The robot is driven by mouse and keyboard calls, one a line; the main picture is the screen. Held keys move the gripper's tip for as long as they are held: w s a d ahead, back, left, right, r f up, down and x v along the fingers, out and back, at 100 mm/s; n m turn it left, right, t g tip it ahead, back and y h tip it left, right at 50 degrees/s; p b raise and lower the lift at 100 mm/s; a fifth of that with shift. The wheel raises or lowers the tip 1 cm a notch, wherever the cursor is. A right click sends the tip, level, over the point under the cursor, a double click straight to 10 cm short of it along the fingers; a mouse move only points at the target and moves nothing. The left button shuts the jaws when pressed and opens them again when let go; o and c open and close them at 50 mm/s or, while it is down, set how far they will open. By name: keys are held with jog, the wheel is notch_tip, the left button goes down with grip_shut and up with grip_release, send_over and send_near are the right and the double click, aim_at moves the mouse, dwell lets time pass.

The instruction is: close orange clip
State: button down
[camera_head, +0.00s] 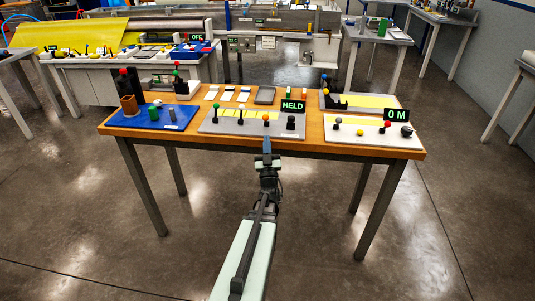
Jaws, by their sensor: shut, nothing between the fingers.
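A small orange knob (266,117), which looks like the orange clip, stands on the grey board (222,127) in the middle of the wooden table. It is too small to tell whether the clip is open or closed. My gripper (267,144) is at the table's front edge, just below the orange knob in the picture. It is shut and empty. I cannot tell whether it touches the board.
Dark posts (241,115) stand left of the orange knob, and a black part (291,123) stands right of it under a "HELD" sign (293,106). A blue mat (145,119) lies left. A white board (372,137) with coloured knobs lies right.

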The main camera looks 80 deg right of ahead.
aim_at(267, 117)
jog(key=shift+x, duration=3.1)
jog(key=shift+r+m+y, duration=0.3)
jog(key=shift+r+y, duration=0.15)
jog(key=shift+y, duration=0.15)
jog(key=shift+d+r+g+y, duration=0.3)
jog(key=shift+r+g+y, duration=0.15)
jog(key=shift+y, duration=0.25)
jog(key=shift+d+r, duration=0.65)
jog(key=shift+d, duration=0.15)
jog(key=shift+d+r+m+y, duration=0.3)
jog(key=shift+r+y, duration=0.05)
jog(key=shift+y, duration=0.35)
jog(key=shift+s+r+x, duration=0.1)
jog(key=shift+x, duration=0.6)
jog(key=shift+s+r+x, duration=0.15)
jog(key=shift+x, duration=0.55)
jog(key=shift+d, duration=0.1)
jog(key=shift+d+g+y, duration=0.35)
jog(key=shift+d+y, duration=0.05)
jog(key=shift+y, duration=0.3)
